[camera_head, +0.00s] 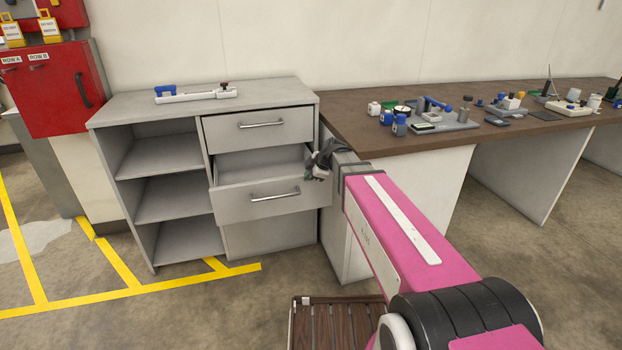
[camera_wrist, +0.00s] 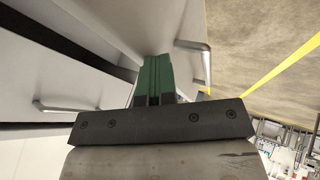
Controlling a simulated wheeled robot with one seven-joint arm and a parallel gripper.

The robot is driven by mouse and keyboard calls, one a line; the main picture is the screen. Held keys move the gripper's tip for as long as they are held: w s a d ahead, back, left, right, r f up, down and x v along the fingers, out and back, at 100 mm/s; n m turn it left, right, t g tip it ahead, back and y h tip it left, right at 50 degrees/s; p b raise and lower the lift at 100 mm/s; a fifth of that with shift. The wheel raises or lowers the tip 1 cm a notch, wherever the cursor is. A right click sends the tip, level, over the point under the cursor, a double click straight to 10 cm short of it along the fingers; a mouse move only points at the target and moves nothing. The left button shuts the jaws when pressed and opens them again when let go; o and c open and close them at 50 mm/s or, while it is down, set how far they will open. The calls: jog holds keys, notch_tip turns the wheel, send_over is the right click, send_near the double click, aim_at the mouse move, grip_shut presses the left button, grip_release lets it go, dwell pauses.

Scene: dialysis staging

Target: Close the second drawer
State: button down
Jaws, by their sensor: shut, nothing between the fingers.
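The second drawer (camera_head: 235,199) of the grey cabinet is pulled out, and its empty-looking interior shows behind its front panel. Its bar handle (camera_head: 275,195) faces forward; a handle (camera_wrist: 196,52) also shows at the right in the wrist view. My gripper (camera_head: 316,172) is at the drawer's right end, near the top edge of the front panel. In the wrist view its green fingers (camera_wrist: 155,70) are together, with nothing between them, close to a pale drawer surface. I cannot tell whether they touch it.
The top drawer (camera_head: 240,133) sits above, and a lower panel (camera_head: 270,236) sits below. Open shelves (camera_head: 165,158) are at the left. A blue-and-white tool (camera_head: 195,93) lies on the cabinet top. A brown-topped bench (camera_head: 350,118) with small items stands close at the right.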

jog(key=w+a, duration=0.3)
jog(key=w, duration=0.8)
jog(key=w+a, duration=0.3)
jog(key=w, duration=0.8)
jog(key=shift+w+a, duration=0.2)
jog(key=shift+w, duration=0.05)
jog(key=shift+s+r, duration=0.1)
